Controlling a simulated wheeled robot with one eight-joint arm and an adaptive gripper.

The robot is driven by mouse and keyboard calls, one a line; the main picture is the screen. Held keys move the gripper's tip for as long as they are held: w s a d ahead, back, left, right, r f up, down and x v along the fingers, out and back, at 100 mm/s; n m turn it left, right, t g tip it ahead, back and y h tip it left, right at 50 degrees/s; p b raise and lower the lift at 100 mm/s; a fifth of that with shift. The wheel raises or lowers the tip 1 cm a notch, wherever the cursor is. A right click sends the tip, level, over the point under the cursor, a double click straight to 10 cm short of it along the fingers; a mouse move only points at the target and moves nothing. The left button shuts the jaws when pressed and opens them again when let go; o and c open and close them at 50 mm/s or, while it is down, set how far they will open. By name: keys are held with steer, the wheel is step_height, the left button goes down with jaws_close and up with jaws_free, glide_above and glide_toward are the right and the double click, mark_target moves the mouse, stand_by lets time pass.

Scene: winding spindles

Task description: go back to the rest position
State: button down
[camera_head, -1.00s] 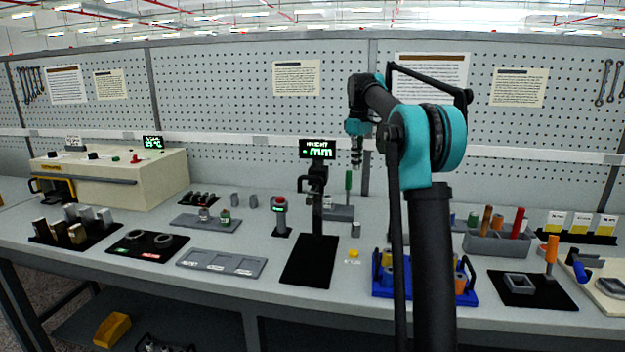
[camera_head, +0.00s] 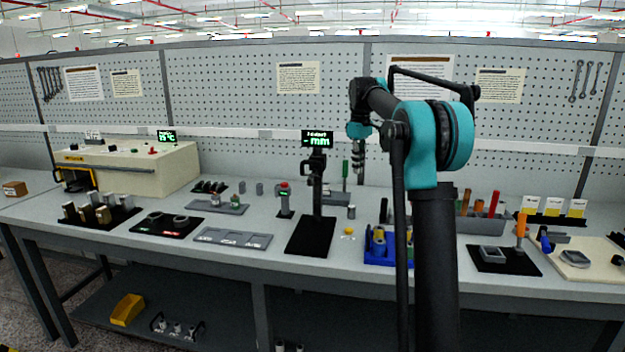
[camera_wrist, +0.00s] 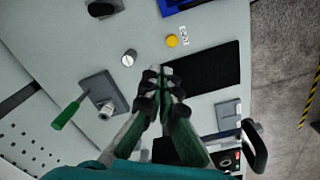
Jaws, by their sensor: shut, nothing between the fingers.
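My gripper (camera_head: 358,172) hangs from my raised arm above the rear middle of the bench (camera_head: 180,252), pointing down. In the wrist view my gripper (camera_wrist: 163,78) has its fingers together with nothing between them. Below it lie the black base (camera_wrist: 205,72) of the height gauge, a small grey cylinder (camera_wrist: 129,58) and a yellow button (camera_wrist: 172,41). The gripper appears apart from all of them.
The height gauge (camera_head: 317,165) stands left of my arm. A green screwdriver (camera_wrist: 66,115) stands in a grey block (camera_wrist: 100,88) close by. A blue rack (camera_head: 376,257) is partly hidden by my arm. A grey three-pocket tray (camera_head: 232,238) lies at front left.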

steer(key=s+f+m, duration=0.1)
steer(key=s+f, duration=0.3)
steer(key=s, duration=0.2)
steer(key=s+d+f+m+t, duration=0.1)
steer(key=s+f+m, duration=0.1)
steer(key=s+f, duration=0.3)
steer(key=s+d+f+m+t, duration=0.1)
steer(key=s+f+m, duration=0.1)
steer(key=s+f, duration=0.3)
steer(key=shift+s+d+f, duration=0.1)
steer(key=shift+s+d, duration=0.05)
steer(key=shift+s, duration=0.55)
steer(key=shift+s+d+f, duration=0.1)
steer(key=shift+s, duration=0.55)
steer(key=s+f+m+t, duration=0.1)
steer(key=s+f+m, duration=0.1)
steer(key=s+f, duration=0.6)
steer(key=s+d+f+m+t, duration=0.1)
steer(key=s+f+m, duration=0.1)
steer(key=s+f, duration=0.6)
steer(key=s, duration=0.6)
steer(key=shift+s, duration=0.25)
